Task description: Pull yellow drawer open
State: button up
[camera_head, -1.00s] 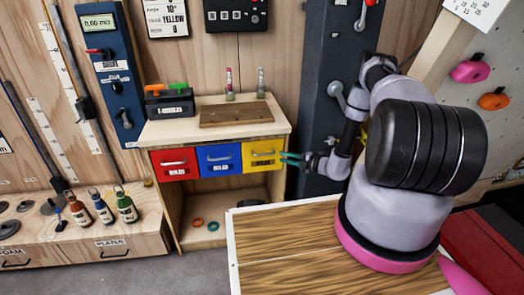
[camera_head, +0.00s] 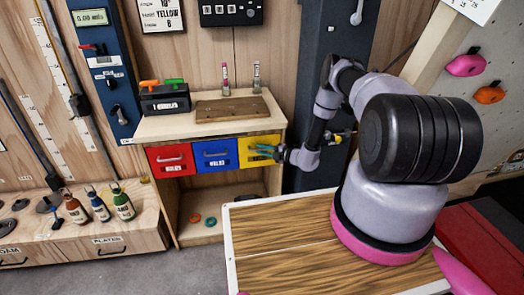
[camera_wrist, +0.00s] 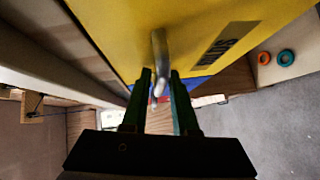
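The yellow drawer (camera_head: 247,158) is the right one of three in the wooden cabinet and looks closed. Its front fills the top of the wrist view (camera_wrist: 120,35), with a dark label and a grey bar handle (camera_wrist: 159,50). My gripper (camera_head: 262,150) is at the drawer front and hides part of it in the head view. In the wrist view my gripper (camera_wrist: 160,78) has its two dark green fingers apart, one on each side of the handle's near part. I see gaps beside the handle, so the fingers do not look closed on it.
A red drawer (camera_head: 171,159) and a blue drawer (camera_head: 215,157) sit left of the yellow one. The cabinet top (camera_head: 160,125) holds a toolbox and a board. A wooden table (camera_head: 290,245) stands in front at right. Grey floor (camera_head: 195,270) is free below.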

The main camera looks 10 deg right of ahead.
jog(key=shift+c, duration=0.4)
grip_shut()
dwell(1.0)
